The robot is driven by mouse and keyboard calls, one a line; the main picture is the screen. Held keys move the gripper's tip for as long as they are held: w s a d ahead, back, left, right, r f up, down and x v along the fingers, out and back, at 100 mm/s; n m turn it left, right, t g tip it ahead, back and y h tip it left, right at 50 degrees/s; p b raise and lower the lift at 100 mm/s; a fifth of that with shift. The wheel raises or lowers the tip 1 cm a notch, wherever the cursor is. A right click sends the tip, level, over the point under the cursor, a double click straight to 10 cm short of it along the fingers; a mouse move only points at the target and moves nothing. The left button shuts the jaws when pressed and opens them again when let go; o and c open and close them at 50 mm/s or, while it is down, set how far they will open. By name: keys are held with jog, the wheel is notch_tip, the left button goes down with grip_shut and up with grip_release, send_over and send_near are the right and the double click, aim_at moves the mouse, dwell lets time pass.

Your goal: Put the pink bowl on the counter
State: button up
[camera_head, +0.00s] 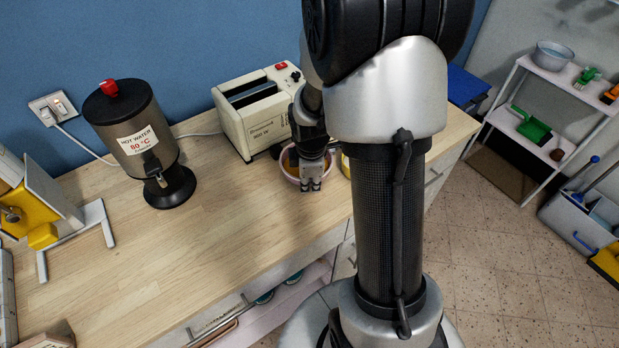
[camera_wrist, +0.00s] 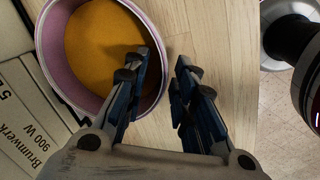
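The pink bowl (camera_head: 287,177) stands upright on the wooden counter (camera_head: 235,215), in front of the cream toaster. In the wrist view the bowl (camera_wrist: 47,62) is at the upper left, with a flat orange-brown surface inside it. My gripper (camera_head: 311,186) is low at the bowl's right front side and hides part of it. In the wrist view my gripper (camera_wrist: 167,62) is open, with a gap between its fingers. One finger overlaps the bowl's right side and the other is outside the rim. I cannot tell whether either finger touches the bowl.
The cream toaster (camera_head: 245,118) is close behind the bowl. A hot water dispenser (camera_head: 138,140) and a yellow-and-white device (camera_head: 45,205) stand to the left. A yellow item (camera_head: 346,165) is partly hidden behind my arm. A white shelf (camera_head: 510,100) stands right.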

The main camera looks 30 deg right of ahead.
notch_tip(320, 180, up, 12)
jog(key=s+a+p, duration=0.1)
jog(key=s+p, duration=0.1)
jog(key=p, duration=0.2)
jog(key=s+a+r+m+t+y, duration=0.1)
jog(key=s+a+r+m+t, duration=0.1)
jog(key=s+a+r+m, duration=1)
jog(key=s+a+r, duration=0.1)
jog(key=s+r, duration=0.1)
jog(key=s, duration=0.1)
jog(key=shift+s+a+r+t, duration=0.2)
jog(key=shift+s+t, duration=0.1)
jog(key=shift+s, duration=0.1)
jog(key=shift+f, duration=0.2)
